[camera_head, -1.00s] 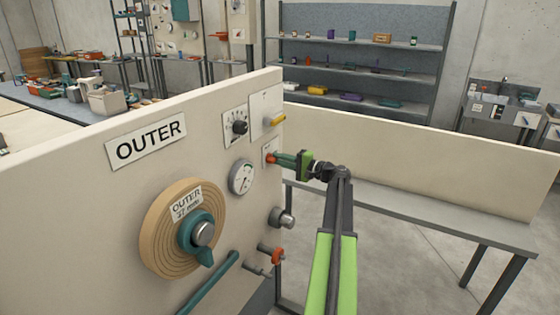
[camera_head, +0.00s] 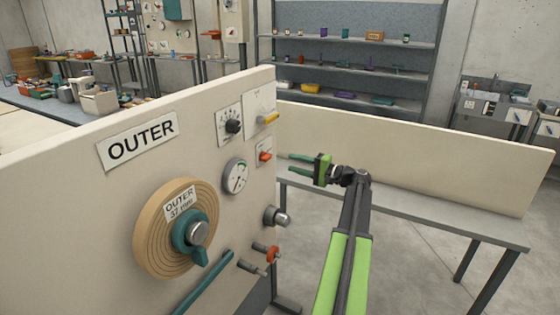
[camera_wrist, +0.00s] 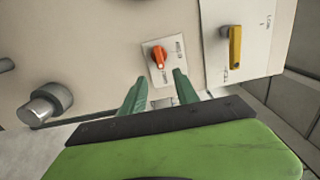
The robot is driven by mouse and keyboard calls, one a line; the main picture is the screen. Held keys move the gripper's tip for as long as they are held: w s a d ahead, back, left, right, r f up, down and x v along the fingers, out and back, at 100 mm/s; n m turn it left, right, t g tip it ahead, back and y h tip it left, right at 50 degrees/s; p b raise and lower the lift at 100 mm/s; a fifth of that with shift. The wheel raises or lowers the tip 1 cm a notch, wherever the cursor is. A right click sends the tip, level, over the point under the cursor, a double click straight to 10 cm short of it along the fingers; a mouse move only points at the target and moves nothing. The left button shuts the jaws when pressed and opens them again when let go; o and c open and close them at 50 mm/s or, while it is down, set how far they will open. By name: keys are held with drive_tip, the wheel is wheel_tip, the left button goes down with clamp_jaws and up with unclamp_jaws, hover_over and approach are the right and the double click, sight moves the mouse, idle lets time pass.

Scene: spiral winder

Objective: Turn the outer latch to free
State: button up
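The tall beige panel (camera_head: 90,210) carries a sign reading OUTER. A yellow lever handle (camera_head: 268,118) sits on a white plate near its upper right edge, lying roughly sideways. It also shows in the wrist view (camera_wrist: 235,47), with lettering too small to read surely. Below it is a small orange switch (camera_head: 265,156) on its own plate, which also shows in the wrist view (camera_wrist: 159,57). I cannot tell which one is the latch. My gripper (camera_head: 293,165) is open and empty, apart from the panel. In the wrist view, its teal fingers (camera_wrist: 160,88) point toward the orange switch.
The panel also has a black selector (camera_head: 233,126), a gauge (camera_head: 236,176), a metal knob (camera_head: 279,218) and a wound disc with a teal knob (camera_head: 190,232). A low beige wall and bench (camera_head: 450,225) stand right of my arm.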

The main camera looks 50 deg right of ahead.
drive_tip(key=v, duration=0.8)
drive_tip(key=shift+s, duration=0.1)
